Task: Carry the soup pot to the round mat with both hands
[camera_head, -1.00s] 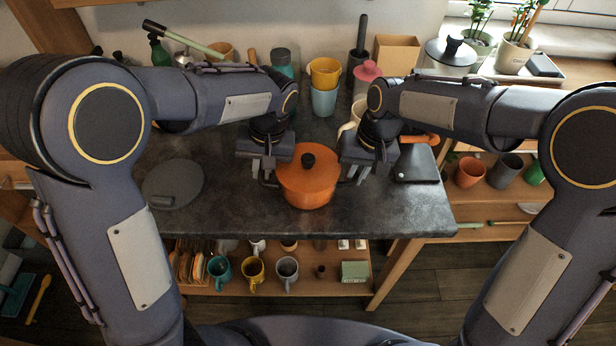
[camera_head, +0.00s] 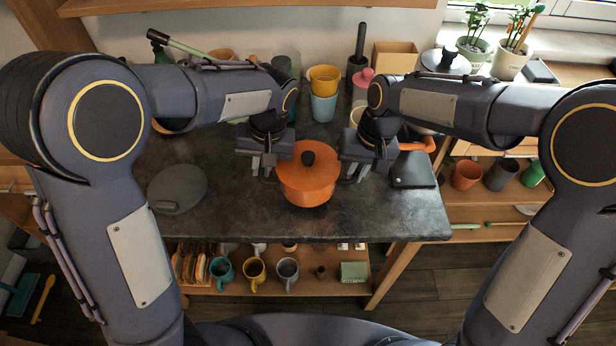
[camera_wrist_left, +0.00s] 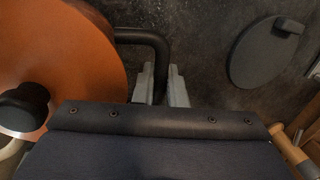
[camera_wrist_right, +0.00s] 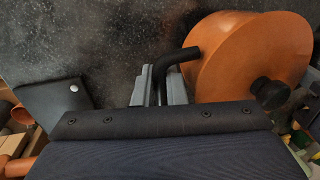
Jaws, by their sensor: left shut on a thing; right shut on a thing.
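The orange soup pot (camera_head: 306,188) with its black-knobbed lid is upright over the dark counter between my two grippers. I cannot tell for sure whether its base touches the counter. My left gripper (camera_head: 264,168) is shut on the pot's left black handle (camera_wrist_left: 150,36), and my right gripper (camera_head: 351,171) is shut on its right handle (camera_wrist_right: 178,58). The dark grey round mat (camera_head: 178,190), with a small block at its edge, lies flat to the left of the pot, apart from it. It also shows in the left wrist view (camera_wrist_left: 262,55).
The dark counter (camera_head: 240,212) is bare between the pot and the mat. A flat black object (camera_head: 413,172) lies to the right. A yellow pot (camera_head: 323,78) on a blue one (camera_head: 323,105) and other kitchenware crowd the back.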

